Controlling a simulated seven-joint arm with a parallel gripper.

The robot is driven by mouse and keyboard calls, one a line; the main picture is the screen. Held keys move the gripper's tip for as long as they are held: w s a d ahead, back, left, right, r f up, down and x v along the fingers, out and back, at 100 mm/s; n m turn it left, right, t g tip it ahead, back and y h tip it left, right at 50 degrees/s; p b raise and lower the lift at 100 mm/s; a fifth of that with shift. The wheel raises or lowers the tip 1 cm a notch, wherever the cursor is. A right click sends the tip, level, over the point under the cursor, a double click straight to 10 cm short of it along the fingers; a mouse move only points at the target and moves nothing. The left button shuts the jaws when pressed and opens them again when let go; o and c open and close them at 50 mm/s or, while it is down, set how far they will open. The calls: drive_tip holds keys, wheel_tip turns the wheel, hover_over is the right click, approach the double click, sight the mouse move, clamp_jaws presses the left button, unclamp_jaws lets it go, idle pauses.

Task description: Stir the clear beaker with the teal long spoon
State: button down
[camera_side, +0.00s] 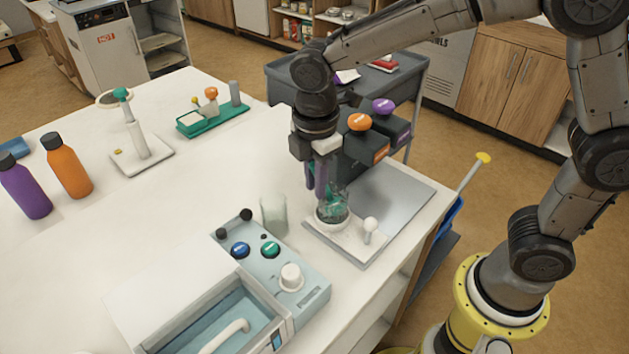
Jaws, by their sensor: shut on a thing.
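A clear glass beaker (333,213) stands on a round white seat on a white and grey plate. Something teal, which looks like the teal long spoon (336,191), shows in and just above the beaker. My gripper (321,190) points down right over the beaker, its fingertips close to the rim. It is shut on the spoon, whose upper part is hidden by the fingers. How deep the spoon's end sits in the beaker is hard to tell. A second clear, empty-looking glass (274,215) stands to the left.
A pale blue bath unit (262,268) with knobs stands in front. Dark boxes with orange and purple tops (378,143) stand close behind my gripper. A small white knob (370,227) rises from the plate. Purple and orange bottles (68,165) are far left; the table's middle is clear.

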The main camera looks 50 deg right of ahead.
drive_tip(key=shift+a+r, duration=0.1)
drive_tip(key=shift+a, duration=0.15)
drive_tip(key=a+r, duration=0.3)
drive_tip(key=r, duration=0.4)
drive_tip(key=shift+r, duration=0.3)
idle(0.5)
drive_tip(key=shift+a, duration=0.1)
idle(0.6)
